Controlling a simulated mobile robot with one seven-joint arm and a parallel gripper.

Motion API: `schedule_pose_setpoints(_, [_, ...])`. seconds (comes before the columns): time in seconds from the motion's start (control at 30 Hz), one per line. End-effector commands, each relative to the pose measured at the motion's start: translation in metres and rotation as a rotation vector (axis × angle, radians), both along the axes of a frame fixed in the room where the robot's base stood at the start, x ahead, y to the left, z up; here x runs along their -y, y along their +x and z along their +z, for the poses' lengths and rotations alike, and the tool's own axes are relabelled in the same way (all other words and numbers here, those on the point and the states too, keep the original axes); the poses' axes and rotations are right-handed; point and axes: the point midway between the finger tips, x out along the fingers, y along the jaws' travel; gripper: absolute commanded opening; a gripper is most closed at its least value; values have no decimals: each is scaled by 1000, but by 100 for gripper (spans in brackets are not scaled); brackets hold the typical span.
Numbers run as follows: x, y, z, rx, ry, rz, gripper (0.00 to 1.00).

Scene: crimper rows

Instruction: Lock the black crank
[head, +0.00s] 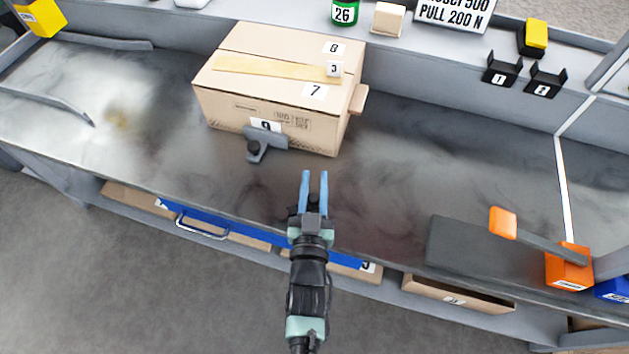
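No thing is plainly a black crank. A small grey bracket with a black knob (253,147) stands on the bench in front of the cardboard box. At the right, an orange device (568,268) carries a dark lever arm (540,238) with an orange grip (502,222) at its raised end. My gripper (314,176) is over the front part of the bench. Its two blue fingers are apart with nothing between them. It is to the right of the bracket and well left of the orange device, touching neither.
The cardboard box (225,103) stands on the grey bench, with a flat strip (265,66) on top. A dark grey slab (455,250) lies left of the orange device. Two black holders (502,72) are on the back ledge. The bench right of the box is clear.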

Motion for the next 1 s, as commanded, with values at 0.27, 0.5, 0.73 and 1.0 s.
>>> schedule_pose_setpoints(0.27, [0,0,0,0,0,0,0])
schedule_pose_setpoints(0.5, [0,0,0,0,0,0,0])
schedule_pose_setpoints(0.73, [0,0,0,0,0,0,0])
schedule_pose_setpoints(1.0, [0,0,0,0,0,0,0])
